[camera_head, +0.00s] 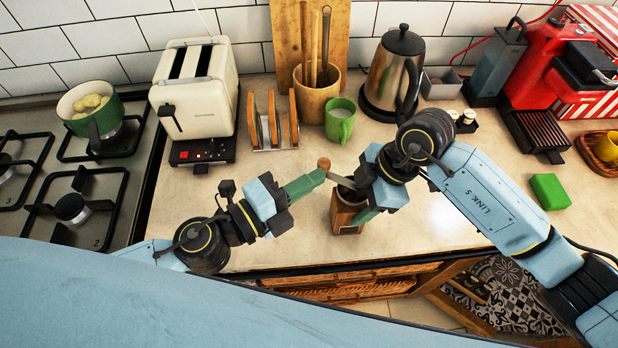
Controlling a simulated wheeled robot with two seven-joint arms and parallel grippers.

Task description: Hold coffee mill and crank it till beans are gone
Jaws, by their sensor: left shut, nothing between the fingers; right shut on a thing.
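The coffee mill (345,225) stands upright on the counter near its front edge, with a wooden body and a dark top. Its round wooden crank knob (324,163) shows at the mill's upper left. My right gripper (358,208) is shut on the mill from the right and hides part of its body. My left gripper (316,177) is shut and empty, its green fingertips right beside the knob; I cannot tell whether they touch it. The inside of the mill and any beans are hidden.
Behind the mill are a green mug (340,122), a toast rack (272,133), a utensil pot (315,98) and a kettle (392,75). A toaster (195,95) stands left, beside the stove (35,150). A green sponge (550,192) lies right. The counter's front edge is close.

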